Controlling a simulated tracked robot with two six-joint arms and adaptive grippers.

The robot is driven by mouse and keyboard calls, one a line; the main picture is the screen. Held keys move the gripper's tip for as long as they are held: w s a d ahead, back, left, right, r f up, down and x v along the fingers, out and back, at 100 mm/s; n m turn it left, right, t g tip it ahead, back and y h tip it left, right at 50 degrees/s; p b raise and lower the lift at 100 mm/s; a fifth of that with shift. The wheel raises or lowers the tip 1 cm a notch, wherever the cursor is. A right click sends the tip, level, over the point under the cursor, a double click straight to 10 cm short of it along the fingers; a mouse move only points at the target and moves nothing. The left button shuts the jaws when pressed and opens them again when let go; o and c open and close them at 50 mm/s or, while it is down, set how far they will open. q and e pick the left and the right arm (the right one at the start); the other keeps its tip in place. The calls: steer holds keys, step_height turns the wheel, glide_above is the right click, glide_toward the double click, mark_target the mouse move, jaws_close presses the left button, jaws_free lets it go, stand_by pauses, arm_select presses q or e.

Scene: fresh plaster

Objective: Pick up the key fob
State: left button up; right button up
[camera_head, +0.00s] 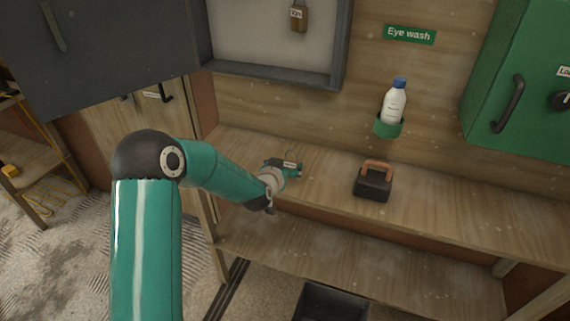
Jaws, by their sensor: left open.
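My left gripper (283,169) is open over the left part of the wooden bench, at the end of my teal arm. A small thing with a pale label (291,164) and a thin ring above it shows at the fingers. It looks like a key fob, but the gripper hides much of it, and I cannot tell whether the fingers touch it. Another tan fob with a white label (297,15) hangs in the open wall cabinet. My right gripper is not in view.
On the bench (450,215), a black box with an orange-brown handle (373,183) stands right of my gripper. An eye wash bottle (395,103) sits in a green wall holder. A green cabinet (510,75) is at right. A dark bin (332,303) stands below.

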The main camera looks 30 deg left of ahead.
mark_target(290, 164)
arm_select(q)
steer(key=x, duration=0.1)
steer(key=p+x, duration=0.1)
steer(key=x, duration=0.2)
steer(key=shift+w+d+f+p, duration=0.25)
steer(key=shift+f+p, duration=0.1)
steer(key=shift+f, duration=0.2)
steer(key=c, duration=1.2)
steer(key=shift+r, duration=0.1)
steer(key=shift+c, duration=0.2)
